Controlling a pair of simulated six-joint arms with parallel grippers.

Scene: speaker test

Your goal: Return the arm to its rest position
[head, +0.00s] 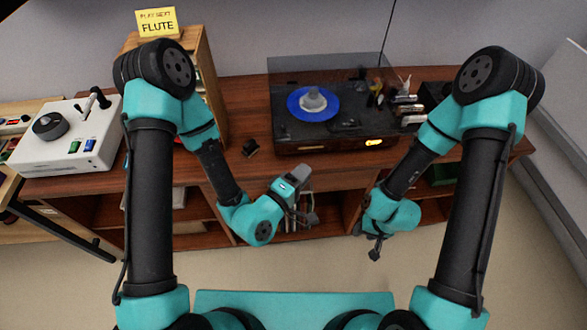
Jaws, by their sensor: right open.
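My left arm reaches in from the left, and its gripper (306,212) hangs low in front of the cabinet's front edge. Its fingers are small and dark, and I cannot tell whether they are apart. Nothing clear shows in them. My right arm bends down on the right, and its gripper (373,246) points downward in front of the cabinet, over the pale floor. It is open, with nothing seen in it. Both grippers are apart from the turntable.
A dark turntable (290,130) with a blue disc (296,112) and a grey piece on it stands on the wooden cabinet (235,160). A white control box (70,150) is at left. A yellow note reading "FLUTE" (157,22) tops a wooden rack (196,50).

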